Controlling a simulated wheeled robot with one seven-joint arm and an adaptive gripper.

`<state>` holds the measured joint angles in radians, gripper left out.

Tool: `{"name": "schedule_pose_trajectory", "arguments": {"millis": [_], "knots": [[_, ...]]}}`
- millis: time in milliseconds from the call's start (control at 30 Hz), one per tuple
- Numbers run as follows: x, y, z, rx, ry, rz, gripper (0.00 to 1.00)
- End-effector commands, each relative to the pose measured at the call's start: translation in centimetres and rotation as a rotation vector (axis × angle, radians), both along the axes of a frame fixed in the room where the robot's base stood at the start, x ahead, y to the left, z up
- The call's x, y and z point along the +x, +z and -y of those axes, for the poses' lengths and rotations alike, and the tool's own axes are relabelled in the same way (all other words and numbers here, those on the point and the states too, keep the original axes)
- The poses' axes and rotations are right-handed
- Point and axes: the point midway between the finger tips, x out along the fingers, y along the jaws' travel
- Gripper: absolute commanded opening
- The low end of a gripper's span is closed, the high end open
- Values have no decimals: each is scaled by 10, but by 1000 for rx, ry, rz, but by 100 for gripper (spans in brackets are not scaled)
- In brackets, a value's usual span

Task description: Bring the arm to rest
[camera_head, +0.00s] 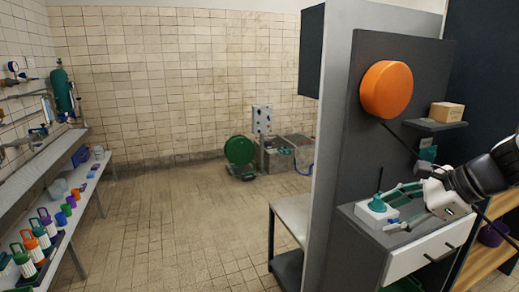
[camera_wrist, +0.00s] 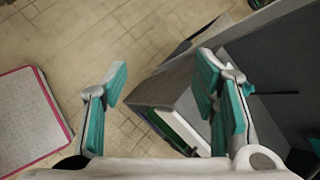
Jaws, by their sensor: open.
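My gripper (camera_head: 388,211) is at the right of the head view, with its two teal-padded fingers spread apart. It is over or beside the grey counter, near a white box with a teal knob (camera_head: 376,208); I cannot tell whether they touch. In the wrist view my gripper (camera_wrist: 160,84) shows its fingers wide apart with nothing held between them. My arm reaches in from the right edge, bent and raised above the counter.
A grey upright panel (camera_head: 345,100) with an orange round disc (camera_head: 386,89) stands behind the counter. A small shelf (camera_head: 434,125) carries a cardboard box (camera_head: 447,112). Bottles (camera_head: 33,245) line a left bench. The middle floor (camera_head: 190,215) is clear.

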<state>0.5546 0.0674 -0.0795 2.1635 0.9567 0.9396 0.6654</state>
Motion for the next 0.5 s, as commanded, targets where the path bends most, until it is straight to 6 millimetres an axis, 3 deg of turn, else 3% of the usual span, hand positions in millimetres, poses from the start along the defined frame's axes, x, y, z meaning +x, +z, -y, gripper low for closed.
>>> {"name": "schedule_pose_trajectory", "arguments": {"millis": [33, 200, 333, 500], "knots": [[-17, 12, -26, -80, 124, 21, 54], [-77, 29, -85, -352, 532, 85, 54], [-126, 35, -111, -564, 835, 140, 54], [-184, 38, -123, -843, 1208, 210, 54]]}}
